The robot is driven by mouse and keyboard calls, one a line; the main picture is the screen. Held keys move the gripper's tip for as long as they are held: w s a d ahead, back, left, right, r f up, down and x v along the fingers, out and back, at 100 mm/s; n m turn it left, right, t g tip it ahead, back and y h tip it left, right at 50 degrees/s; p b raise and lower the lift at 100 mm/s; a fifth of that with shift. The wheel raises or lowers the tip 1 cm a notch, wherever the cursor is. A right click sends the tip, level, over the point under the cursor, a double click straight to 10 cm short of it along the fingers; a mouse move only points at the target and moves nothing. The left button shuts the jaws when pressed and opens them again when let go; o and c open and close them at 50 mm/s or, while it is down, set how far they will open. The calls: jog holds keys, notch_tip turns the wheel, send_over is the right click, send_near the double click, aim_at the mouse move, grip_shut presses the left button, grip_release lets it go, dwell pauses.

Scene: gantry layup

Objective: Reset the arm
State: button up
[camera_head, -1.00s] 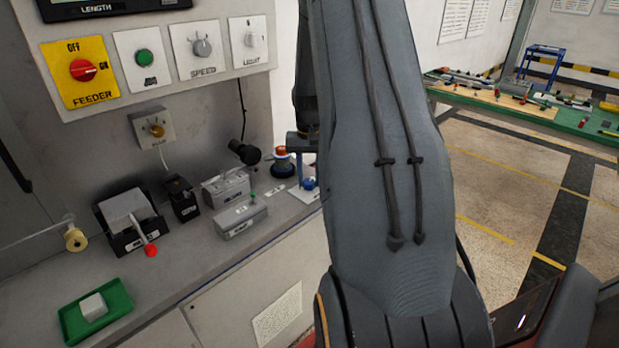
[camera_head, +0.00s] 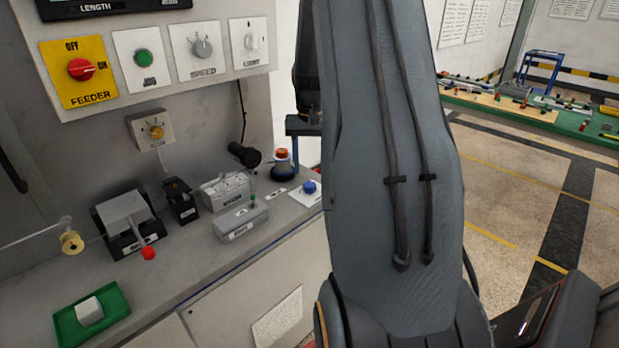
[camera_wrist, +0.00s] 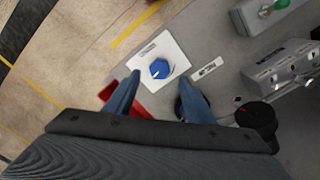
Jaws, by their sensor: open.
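My gripper (camera_wrist: 158,98) shows in the wrist view with its two blue fingers spread apart and nothing between them. It points down over the counter edge, near a white plate with a blue knob (camera_wrist: 159,69). That blue knob also shows in the head view (camera_head: 309,187), at the right end of the counter. My grey arm fills the middle of the head view and hides the gripper there. A red object (camera_wrist: 122,100) lies partly behind the left finger.
A control panel (camera_head: 160,60) hangs above. Open floor and a green table (camera_head: 570,122) lie right.

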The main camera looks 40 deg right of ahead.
jog(key=shift+r, duration=1.15)
